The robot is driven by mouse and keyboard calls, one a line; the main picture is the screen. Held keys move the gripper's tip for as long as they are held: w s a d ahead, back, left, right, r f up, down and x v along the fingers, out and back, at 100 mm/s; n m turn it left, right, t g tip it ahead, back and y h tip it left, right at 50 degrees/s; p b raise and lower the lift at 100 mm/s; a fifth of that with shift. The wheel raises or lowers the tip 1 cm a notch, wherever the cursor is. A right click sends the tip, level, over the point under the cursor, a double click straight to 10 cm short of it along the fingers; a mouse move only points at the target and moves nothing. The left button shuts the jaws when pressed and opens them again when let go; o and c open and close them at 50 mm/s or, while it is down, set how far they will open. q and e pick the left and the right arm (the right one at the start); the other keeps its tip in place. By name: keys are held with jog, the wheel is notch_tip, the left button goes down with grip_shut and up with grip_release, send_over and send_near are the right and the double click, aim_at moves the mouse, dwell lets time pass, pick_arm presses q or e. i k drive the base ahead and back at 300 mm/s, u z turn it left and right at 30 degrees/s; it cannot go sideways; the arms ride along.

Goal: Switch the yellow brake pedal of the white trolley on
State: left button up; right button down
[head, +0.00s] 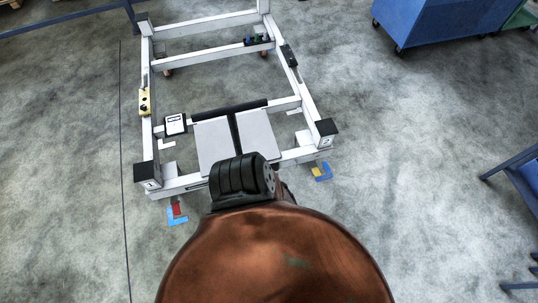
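The white trolley (205,26) stands on the floor ahead of me, an open frame of white bars with black corner caps at the front. A small yellow part with dark spots (145,102) sits on its left side rail. It is the only clearly yellow part on the trolley, but it is too small to tell whether it is the brake pedal or how it is set. Neither of my grippers shows in the head view. My own body covers the bottom middle and hides part of the trolley's front bar.
Two light panels (215,145) lie inside the trolley's front part. Coloured corner marks (322,172) are on the floor by its front corners. A blue cart (440,22) stands at the back right, and blue framework (520,180) is at the right edge.

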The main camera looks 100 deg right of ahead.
aim_at(315, 170)
jog(key=z, duration=4.05)
jog(key=k, duration=0.65)
jog(key=z, duration=0.25)
jog(key=i, duration=1.05)
jog(key=z, duration=0.2)
